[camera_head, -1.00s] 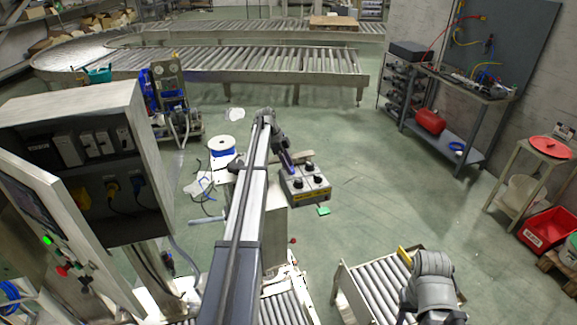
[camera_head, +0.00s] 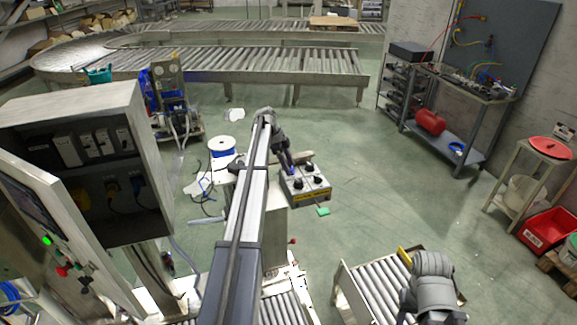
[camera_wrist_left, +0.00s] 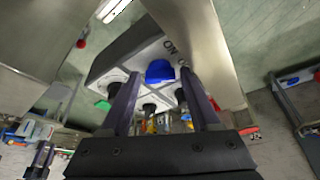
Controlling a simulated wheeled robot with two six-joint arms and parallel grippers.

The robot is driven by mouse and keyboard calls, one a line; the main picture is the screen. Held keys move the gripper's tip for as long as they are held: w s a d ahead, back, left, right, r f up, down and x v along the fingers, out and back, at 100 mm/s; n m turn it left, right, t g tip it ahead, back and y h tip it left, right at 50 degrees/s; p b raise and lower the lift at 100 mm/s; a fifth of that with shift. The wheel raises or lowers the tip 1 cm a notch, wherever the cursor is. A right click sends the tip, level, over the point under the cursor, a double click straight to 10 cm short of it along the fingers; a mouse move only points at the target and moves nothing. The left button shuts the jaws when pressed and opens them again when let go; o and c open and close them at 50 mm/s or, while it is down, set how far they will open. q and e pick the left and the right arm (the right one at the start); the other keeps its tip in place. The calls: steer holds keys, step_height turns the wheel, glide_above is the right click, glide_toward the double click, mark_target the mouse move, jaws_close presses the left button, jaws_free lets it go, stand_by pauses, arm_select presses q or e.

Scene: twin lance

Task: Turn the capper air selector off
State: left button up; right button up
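A grey control box (camera_head: 308,193) with several black knobs on its top and a yellow front strip stands on the machine right of my left arm. In the left wrist view the box (camera_wrist_left: 112,62) shows tilted, with a blue knob (camera_wrist_left: 160,71), black knobs and partly readable lettering. My left gripper (camera_head: 290,168) is at the box's back left corner. In the left wrist view its dark fingers (camera_wrist_left: 161,76) are spread, with the blue knob showing between the tips and gaps at both sides. I cannot tell which knob is the capper air selector.
A grey electrical cabinet (camera_head: 70,110) stands at the left. A white spool (camera_head: 222,143) lies behind my left arm. A short roller conveyor (camera_head: 375,290) is at front right, beside my folded right arm. The green floor right of the box is clear.

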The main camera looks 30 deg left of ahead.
arm_select(q)
steer(key=shift+r, duration=0.1)
steer(key=p+v, duration=0.7)
steer(key=shift+r, duration=0.3)
steer(key=shift+s+a, duration=0.1)
steer(key=shift+a, duration=0.05)
steer(key=s+d+f+n+y, duration=0.15)
steer(key=s+d+n, duration=0.55)
steer(key=s+d, duration=0.95)
steer(key=s+d+n+y, duration=0.3)
steer(key=s+d+n, duration=0.4)
steer(key=s+d, duration=1)
steer(key=s+d+f+m+b, duration=0.1)
steer(key=d+f+b, duration=0.6)
steer(key=f+b, duration=0.4)
steer(key=s+d+f+m+g+y+b, duration=0.1)
steer(key=s+d+f+m+b, duration=0.1)
steer(key=d+f+b, duration=0.5)
step_height(320, 180, down, 4)
steer(key=b, duration=0.3)
steer(key=shift+d+m+g+b, duration=0.2)
steer(key=shift+m+g+b, duration=0.1)
steer(key=shift+b, duration=0.1)
